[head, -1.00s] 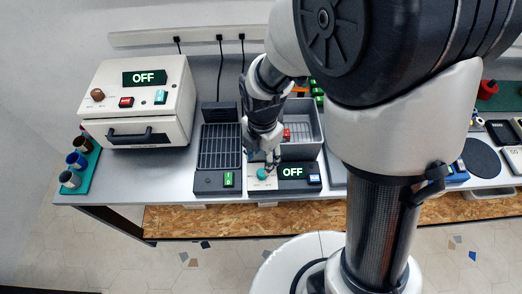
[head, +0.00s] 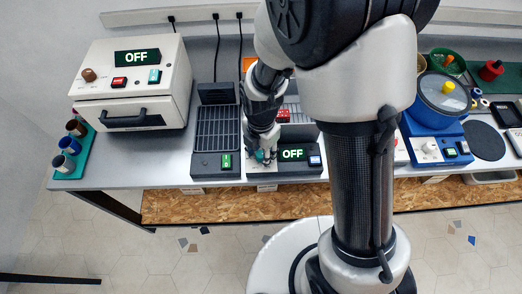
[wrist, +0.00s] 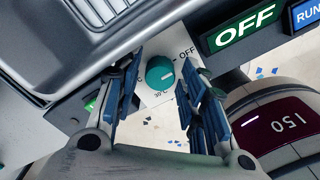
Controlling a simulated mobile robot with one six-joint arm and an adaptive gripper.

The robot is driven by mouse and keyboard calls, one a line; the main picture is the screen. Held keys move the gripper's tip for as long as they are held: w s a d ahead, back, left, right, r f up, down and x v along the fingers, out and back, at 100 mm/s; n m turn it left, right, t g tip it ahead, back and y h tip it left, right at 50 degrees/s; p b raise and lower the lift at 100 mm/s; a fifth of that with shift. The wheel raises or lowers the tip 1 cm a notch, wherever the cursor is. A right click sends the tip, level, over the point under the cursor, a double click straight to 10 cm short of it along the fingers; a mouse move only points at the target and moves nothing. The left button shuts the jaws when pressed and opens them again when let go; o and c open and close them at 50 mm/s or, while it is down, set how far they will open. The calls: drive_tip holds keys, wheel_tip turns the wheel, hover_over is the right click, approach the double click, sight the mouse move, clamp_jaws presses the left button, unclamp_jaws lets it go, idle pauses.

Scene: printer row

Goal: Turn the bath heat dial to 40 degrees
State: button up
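The bath heat dial (wrist: 160,73) is a round teal knob with a white pointer mark, on a pale panel with an OFF label at its upper right. In the wrist view the pointer faces right and slightly down. My gripper (wrist: 160,80) is open, with one finger on each side of the dial. Whether the fingers touch it I cannot tell. In the head view my gripper (head: 263,155) is down at the dial and mostly hides it. The green bath display (head: 292,154) reads OFF; it also shows in the wrist view (wrist: 245,27).
A blue RUN button (wrist: 308,12) is right of the display. A grilled unit with a green switch (head: 225,161) stands left of the bath. A white oven (head: 134,85) is farther left.

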clamp_jaws()
